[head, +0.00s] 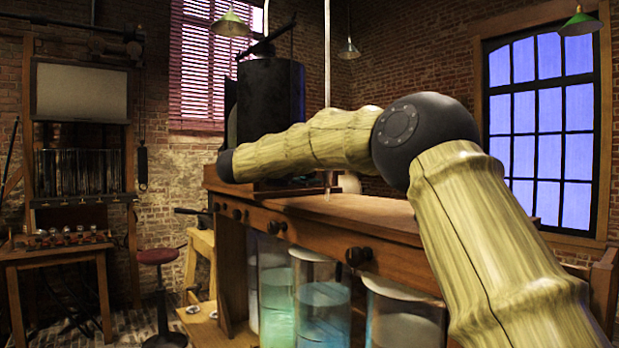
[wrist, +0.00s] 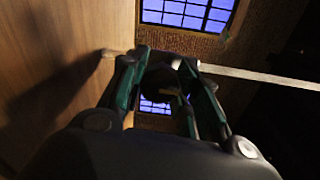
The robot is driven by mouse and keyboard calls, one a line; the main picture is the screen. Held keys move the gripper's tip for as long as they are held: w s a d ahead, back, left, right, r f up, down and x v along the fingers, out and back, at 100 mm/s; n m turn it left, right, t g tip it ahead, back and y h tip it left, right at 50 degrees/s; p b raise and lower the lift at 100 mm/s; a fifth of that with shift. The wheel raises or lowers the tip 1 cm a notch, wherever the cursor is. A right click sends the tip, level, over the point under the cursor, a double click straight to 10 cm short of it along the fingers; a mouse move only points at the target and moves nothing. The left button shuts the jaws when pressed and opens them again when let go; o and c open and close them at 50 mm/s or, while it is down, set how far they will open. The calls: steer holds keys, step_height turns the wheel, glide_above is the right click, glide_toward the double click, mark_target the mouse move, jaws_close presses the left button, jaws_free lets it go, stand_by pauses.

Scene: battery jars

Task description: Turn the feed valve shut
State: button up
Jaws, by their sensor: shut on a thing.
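My gripper (wrist: 160,62) shows in the wrist view, its two green-edged fingers on either side of a dark, rounded part (wrist: 163,78). The part sits where a pale pipe (wrist: 262,77) crosses the view, and it appears to be the feed valve. The fingers are shut on it. It is dark, so its handle angle cannot be told. My gripper and the valve are not visible there; my arm and a black cylinder stand in front.
The black cylinder (head: 270,105) stands on the wooden bench (head: 375,212) close by my wrist. Glass jars (head: 322,305) stand beneath the bench, and dark knobs (head: 358,256) line its front. A stool (head: 157,257) and side table (head: 60,254) are at left.

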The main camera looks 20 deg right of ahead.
steer(key=shift+f, duration=0.2)
steer(key=o, duration=1)
steer(key=shift+d, duration=0.15)
steer(key=shift+o, duration=0.2)
steer(key=shift+r, duration=0.1)
steer(key=shift+s, duration=0.1)
steer(key=v, duration=1.2)
